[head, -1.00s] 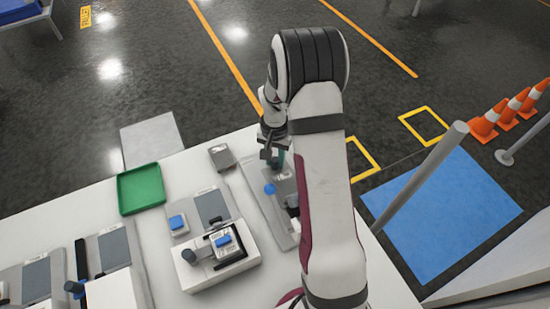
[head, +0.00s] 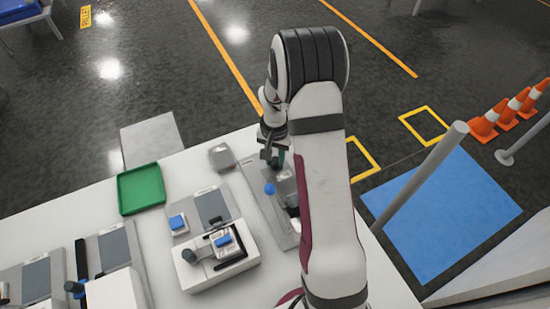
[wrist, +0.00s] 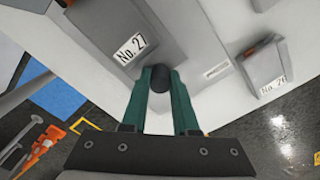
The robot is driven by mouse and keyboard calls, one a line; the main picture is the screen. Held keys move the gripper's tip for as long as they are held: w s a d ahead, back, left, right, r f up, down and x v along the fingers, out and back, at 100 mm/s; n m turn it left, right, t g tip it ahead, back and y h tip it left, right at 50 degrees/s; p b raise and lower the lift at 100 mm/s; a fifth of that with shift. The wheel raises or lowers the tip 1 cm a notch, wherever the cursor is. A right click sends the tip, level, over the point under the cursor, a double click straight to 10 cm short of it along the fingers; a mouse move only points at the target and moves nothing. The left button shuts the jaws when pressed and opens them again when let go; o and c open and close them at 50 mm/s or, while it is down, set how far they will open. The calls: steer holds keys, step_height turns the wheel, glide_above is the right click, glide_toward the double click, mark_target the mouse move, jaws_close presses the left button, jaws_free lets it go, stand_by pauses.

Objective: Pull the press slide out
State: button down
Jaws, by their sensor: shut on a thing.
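The press fixture stands on the white table, partly hidden behind my arm in the head view. My gripper (head: 274,158) is at the far end of the fixture. In the wrist view, its green fingers (wrist: 162,85) are shut on the black knob, one on each side.
A small grey block labelled "No. 26" (wrist: 262,68) stands beside the plate. A green tray (head: 122,193) and a white fixture with a blue part (head: 190,272) are to the left. A grey post (head: 415,180) stands at the right. Floor beyond the table is open.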

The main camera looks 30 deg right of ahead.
stand_by(0.4)
steer(key=shift+w+r, duration=0.1)
steer(key=shift+w, duration=2.7)
steer(key=c, duration=1)
jaws_free()
steer(key=shift+o, duration=0.3)
step_height(320, 180, up, 16)
